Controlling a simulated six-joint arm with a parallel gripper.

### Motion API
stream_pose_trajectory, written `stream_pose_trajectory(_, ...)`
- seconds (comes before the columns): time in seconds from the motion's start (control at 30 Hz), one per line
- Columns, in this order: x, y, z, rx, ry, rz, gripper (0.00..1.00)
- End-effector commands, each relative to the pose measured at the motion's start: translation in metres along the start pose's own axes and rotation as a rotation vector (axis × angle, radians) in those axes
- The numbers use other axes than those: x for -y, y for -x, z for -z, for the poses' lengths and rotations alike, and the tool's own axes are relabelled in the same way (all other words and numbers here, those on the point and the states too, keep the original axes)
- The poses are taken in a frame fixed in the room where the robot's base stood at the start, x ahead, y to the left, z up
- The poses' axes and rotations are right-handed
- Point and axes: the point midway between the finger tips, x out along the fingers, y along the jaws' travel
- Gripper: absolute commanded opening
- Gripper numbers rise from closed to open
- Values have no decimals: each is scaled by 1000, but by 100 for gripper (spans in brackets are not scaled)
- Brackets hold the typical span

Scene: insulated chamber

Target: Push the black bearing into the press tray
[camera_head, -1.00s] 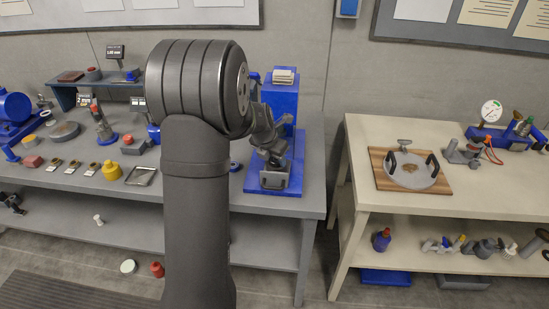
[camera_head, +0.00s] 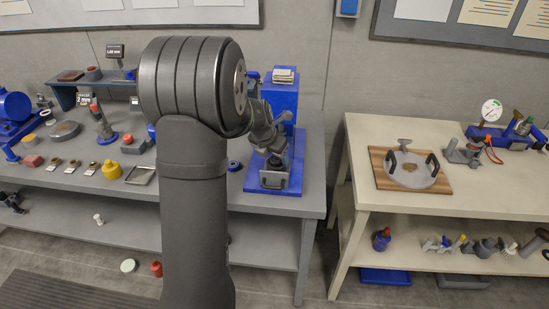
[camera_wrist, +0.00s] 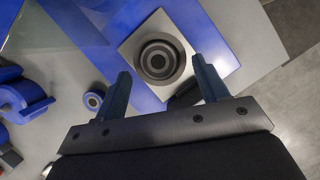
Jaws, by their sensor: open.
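The black bearing (camera_wrist: 159,58) shows in the wrist view as dark concentric rings on the pale square press tray (camera_wrist: 133,47). I cannot tell whether it lies flush or stands proud. The tray sits on the blue press base (camera_wrist: 213,28). In the head view the tray (camera_head: 274,181) is at the front of the blue press (camera_head: 283,97), with a dark shape above it. My gripper (camera_wrist: 164,72) is open, its fingers apart at the near side of the tray, with nothing clearly held between them. In the head view my arm partly hides the press.
A small blue ring (camera_wrist: 93,100) lies left of the base in the wrist view. Several parts, a yellow pot (camera_head: 111,170) and a shallow tray (camera_head: 141,176) stand left on the grey bench. A beige bench (camera_head: 420,205) is at the right, across a gap.

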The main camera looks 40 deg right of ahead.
Motion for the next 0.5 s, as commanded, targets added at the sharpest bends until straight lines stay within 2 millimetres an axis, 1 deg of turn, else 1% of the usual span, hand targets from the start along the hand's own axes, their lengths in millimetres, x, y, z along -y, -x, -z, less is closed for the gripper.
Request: stream_pose_trajectory(0.5, -1, 115, 0, 4, 1, -3, 67)
